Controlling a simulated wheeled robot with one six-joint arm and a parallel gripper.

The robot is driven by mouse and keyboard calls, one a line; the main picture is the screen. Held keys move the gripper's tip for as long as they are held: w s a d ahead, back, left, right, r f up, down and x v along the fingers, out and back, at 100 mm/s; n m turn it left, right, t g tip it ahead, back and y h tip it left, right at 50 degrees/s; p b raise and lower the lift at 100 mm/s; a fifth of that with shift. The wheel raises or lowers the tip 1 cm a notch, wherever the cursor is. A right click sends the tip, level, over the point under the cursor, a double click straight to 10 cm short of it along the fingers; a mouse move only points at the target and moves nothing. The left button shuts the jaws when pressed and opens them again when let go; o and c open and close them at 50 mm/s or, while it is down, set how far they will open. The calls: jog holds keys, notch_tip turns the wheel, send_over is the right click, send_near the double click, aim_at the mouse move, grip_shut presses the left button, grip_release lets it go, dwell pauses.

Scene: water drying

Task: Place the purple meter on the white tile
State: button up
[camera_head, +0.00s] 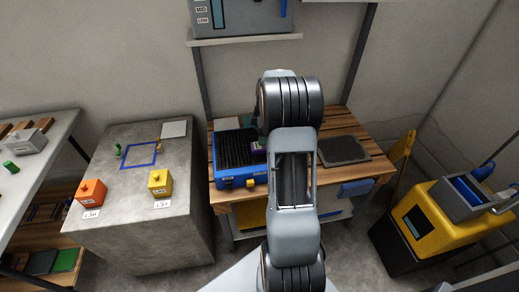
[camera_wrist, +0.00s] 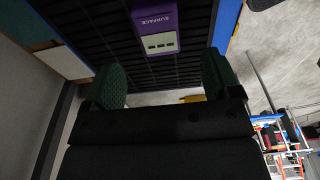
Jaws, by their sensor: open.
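The purple meter (camera_wrist: 155,27), marked "SURFACE", lies in the black slotted interior of the blue case (camera_head: 232,184). In the head view only a sliver of the meter (camera_head: 257,145) shows beside my arm. My gripper (camera_wrist: 160,82) is open, with its green pads apart and nothing between them. The meter appears beyond the fingertips, roughly centred between them; I cannot tell the exact gap. My arm hides the gripper in the head view. A pale, whitish tile (camera_head: 174,129) lies on the concrete block. Another pale tile (camera_head: 228,124) lies on the wooden bench behind the case.
The concrete block (camera_head: 145,205) holds a blue square outline (camera_head: 139,155), an orange block (camera_head: 91,192) and a yellow block (camera_head: 160,182). A dark mat (camera_head: 343,150) lies on the bench's right. A yellow machine (camera_head: 440,225) stands at right. A shelf hangs above.

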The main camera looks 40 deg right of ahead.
aim_at(260, 148)
jog(key=shift+w+a+f+b, duration=0.1)
jog(key=shift+f+b, duration=0.15)
jog(key=shift+f, duration=1.3)
jog(key=shift+w+a+f+b, duration=0.1)
jog(key=shift+f+b, duration=0.1)
jog(key=shift+f, duration=1.35)
jog(key=c, duration=1.1)
jog(key=shift+r, duration=0.2)
